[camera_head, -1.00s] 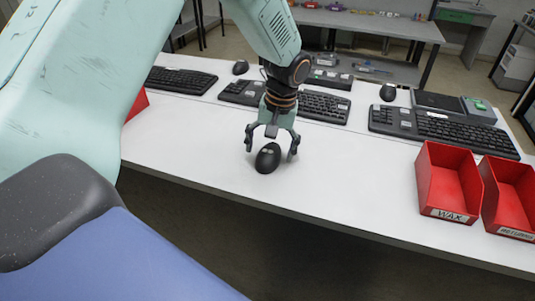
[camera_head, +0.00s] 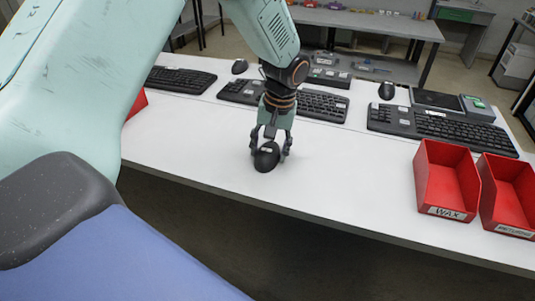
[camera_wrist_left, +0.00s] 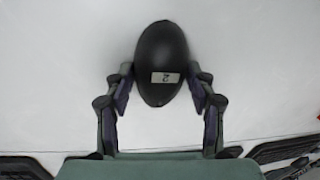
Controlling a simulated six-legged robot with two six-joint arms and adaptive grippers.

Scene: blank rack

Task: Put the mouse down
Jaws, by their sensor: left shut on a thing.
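A black mouse (camera_head: 266,157) is at the white table's front part, between the fingers of my left gripper (camera_head: 270,150). In the left wrist view the mouse (camera_wrist_left: 161,55) carries a small white label, and the fingers of my left gripper (camera_wrist_left: 160,92) are on both its sides. The gripper is shut on it. The mouse appears at or very close to the table top; the exact gap underneath is hidden. My right gripper does not show.
The white table (camera_head: 330,175) has free room around the mouse. Keyboards (camera_head: 323,106) and two other mice (camera_head: 387,90) stand behind. Red bins (camera_head: 447,185) marked WAX and RETURNS stand at the right. The table's front edge is close to the mouse.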

